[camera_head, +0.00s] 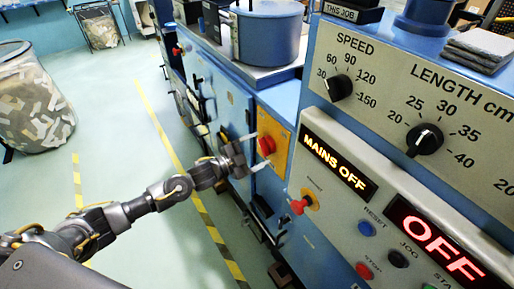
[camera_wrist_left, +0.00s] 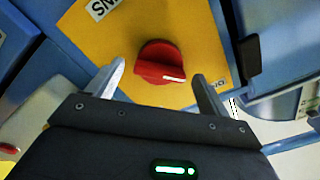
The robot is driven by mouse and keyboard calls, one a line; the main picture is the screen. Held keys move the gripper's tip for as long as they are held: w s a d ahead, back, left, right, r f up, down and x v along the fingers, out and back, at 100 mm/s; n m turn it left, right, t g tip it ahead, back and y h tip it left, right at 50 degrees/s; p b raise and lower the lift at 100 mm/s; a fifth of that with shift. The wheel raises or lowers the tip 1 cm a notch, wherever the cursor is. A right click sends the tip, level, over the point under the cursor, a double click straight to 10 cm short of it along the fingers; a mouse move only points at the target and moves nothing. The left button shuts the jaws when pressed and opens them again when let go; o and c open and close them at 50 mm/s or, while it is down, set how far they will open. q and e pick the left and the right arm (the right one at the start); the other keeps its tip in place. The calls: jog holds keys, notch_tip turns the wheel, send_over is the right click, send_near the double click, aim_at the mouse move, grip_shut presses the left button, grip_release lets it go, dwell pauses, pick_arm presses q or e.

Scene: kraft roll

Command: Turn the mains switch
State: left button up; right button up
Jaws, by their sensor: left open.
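The red rotary switch (camera_head: 266,146) sits on a yellow-orange plate (camera_head: 280,128) on the side of the blue machine. In the left wrist view the red knob (camera_wrist_left: 158,58) has a white pointer mark toward the lower right. My left gripper (camera_head: 255,153) is open in front of the plate. Its fingers lie either side of the knob in the wrist view (camera_wrist_left: 159,72), with a gap on both sides. I cannot tell how deep they reach. A lit display (camera_head: 338,167) reads "MAINS OFF". My right gripper is not in view.
A second red knob (camera_head: 299,206) stands on a small yellow plate below the display. The control panel carries a speed dial (camera_head: 339,88), a length dial (camera_head: 425,139) and an "OFF" display (camera_head: 436,240).

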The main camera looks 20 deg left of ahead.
pick_arm(q)
jog(key=shift+w, duration=0.1)
jog(key=c, duration=1)
jog(key=m+b, duration=1.7)
jog(key=m, duration=0.1)
dwell(0.4)
